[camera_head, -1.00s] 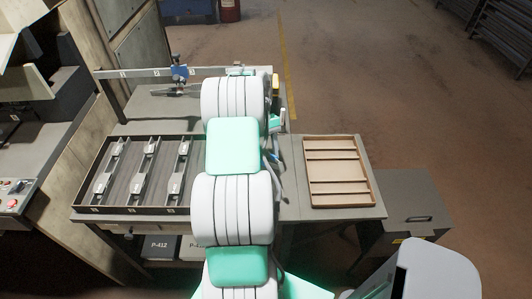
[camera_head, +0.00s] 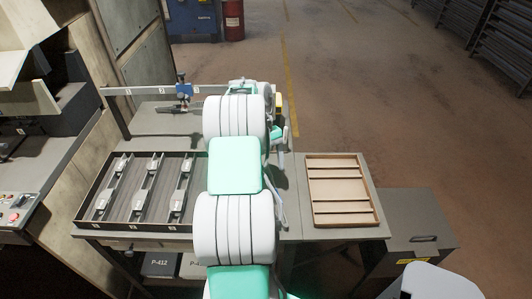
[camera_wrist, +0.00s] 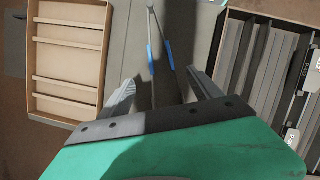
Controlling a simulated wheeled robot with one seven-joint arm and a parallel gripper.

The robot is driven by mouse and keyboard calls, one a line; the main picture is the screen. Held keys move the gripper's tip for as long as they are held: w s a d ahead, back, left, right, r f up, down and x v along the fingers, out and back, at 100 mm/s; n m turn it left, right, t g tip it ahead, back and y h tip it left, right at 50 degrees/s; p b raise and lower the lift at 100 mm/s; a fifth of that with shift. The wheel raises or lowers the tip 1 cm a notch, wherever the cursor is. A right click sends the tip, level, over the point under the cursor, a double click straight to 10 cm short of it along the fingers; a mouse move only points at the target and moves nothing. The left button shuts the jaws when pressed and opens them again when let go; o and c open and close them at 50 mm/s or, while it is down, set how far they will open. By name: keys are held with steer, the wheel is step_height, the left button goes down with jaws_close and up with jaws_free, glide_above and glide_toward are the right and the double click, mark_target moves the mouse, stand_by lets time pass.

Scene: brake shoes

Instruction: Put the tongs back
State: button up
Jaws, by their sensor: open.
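The tongs (camera_wrist: 152,60) show in the wrist view as two thin legs with blue grips, lying over the grey bench top between the two trays. My gripper (camera_wrist: 160,90) is open, its two grey fingers spread to either side of the tongs' legs. I see no finger touching them, and the legs' near ends come close to the gripper's dark mounting bar. In the head view my own arm hides the gripper and most of the bench middle. A numbered rail (camera_head: 142,90) runs along the back of the bench, with a blue tool (camera_head: 184,92) on it.
A dark tray (camera_head: 138,228) with several metal brake parts is on the left of the bench. A wooden slatted tray (camera_head: 340,157) is on the right. A grey cabinet (camera_head: 415,220) stands right of the bench, and a control panel (camera_head: 15,210) is at far left.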

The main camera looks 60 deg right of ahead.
steer(key=p+v, duration=0.6)
steer(key=v, duration=0.4)
steer(key=w+a+r+n+t+h, duration=0.1)
steer(key=w+a+r+n+h, duration=0.1)
steer(key=w+a+r, duration=0.65)
steer(key=w+a+r+n+t+h, duration=0.25)
steer(key=w+a+r, duration=0.25)
steer(key=a, duration=0.7)
steer(key=s+a+n+t+y, duration=0.1)
steer(key=a+t, duration=0.1)
steer(key=a, duration=1.1)
steer(key=s+a+n+t+y, duration=0.1)
steer(key=s+a+n+t, duration=0.1)
steer(key=a, duration=1.1)
steer(key=shift+s+a+r+t, duration=0.15)
steer(key=shift+s+r+t, duration=0.15)
steer(key=shift+t, duration=0.05)
steer(key=shift+n, duration=0.25)
steer(key=shift+c, duration=0.4)
